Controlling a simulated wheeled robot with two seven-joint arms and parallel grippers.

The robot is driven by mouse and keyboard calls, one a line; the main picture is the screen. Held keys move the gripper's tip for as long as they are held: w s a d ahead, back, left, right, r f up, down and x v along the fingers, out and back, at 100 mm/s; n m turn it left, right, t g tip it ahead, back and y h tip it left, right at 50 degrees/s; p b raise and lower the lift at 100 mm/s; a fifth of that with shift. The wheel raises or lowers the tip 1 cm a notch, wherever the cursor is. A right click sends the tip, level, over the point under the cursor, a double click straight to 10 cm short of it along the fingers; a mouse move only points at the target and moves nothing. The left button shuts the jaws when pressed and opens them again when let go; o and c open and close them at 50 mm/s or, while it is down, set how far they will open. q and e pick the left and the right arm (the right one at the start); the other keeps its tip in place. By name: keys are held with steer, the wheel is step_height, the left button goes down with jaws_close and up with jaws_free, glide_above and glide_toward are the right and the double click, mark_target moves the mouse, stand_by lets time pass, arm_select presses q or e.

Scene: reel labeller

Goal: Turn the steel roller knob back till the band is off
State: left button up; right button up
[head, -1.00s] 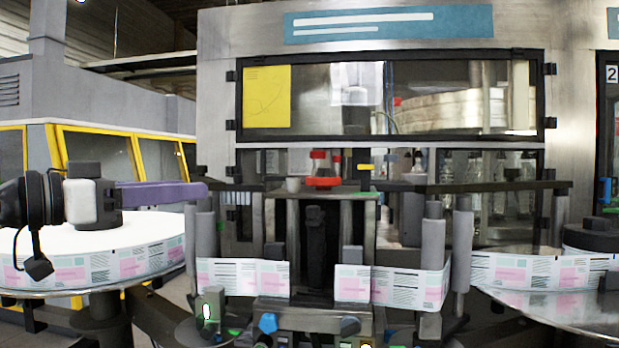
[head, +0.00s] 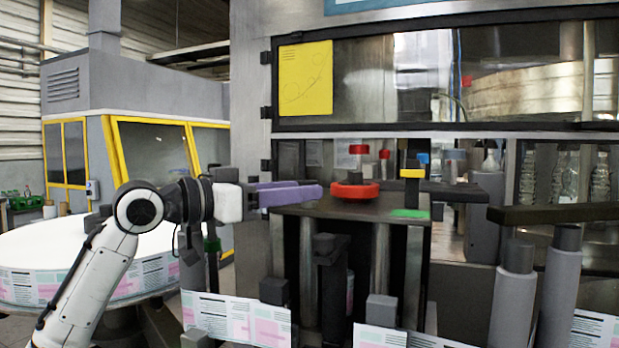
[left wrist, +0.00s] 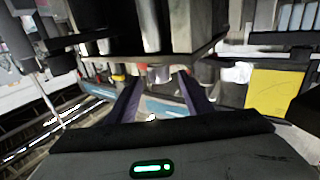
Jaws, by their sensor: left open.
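My left gripper (head: 312,190) comes in from the left with its purple fingers pointing right. It is open and empty, and both fingers show apart in the left wrist view (left wrist: 160,98). A red round knob (head: 355,191) sits on top of the labeller's dark plate (head: 388,212), just right of the fingertips in the picture; I cannot tell the depth gap. Steel rollers (head: 308,265) stand upright under the plate. I cannot tell which knob is the steel roller's. The printed label band (head: 235,318) runs low across the front, partly cut off by the frame. My right gripper is not in view.
A yellow-marked post (head: 412,173) stands right of the red knob. Grey rollers (head: 513,295) stand at the right. A label reel (head: 60,275) lies at the left beneath my left arm. A yellow sheet (head: 305,78) hangs on the cabinet window behind.

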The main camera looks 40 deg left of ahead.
arm_select(q)
steer(key=shift+p+x, duration=0.4)
steer(key=shift+x, duration=1.3)
steer(key=c, duration=1.1)
steer(key=shift+o, duration=0.2)
steer(key=shift+n+y, duration=0.3)
steer(key=shift+y, duration=0.2)
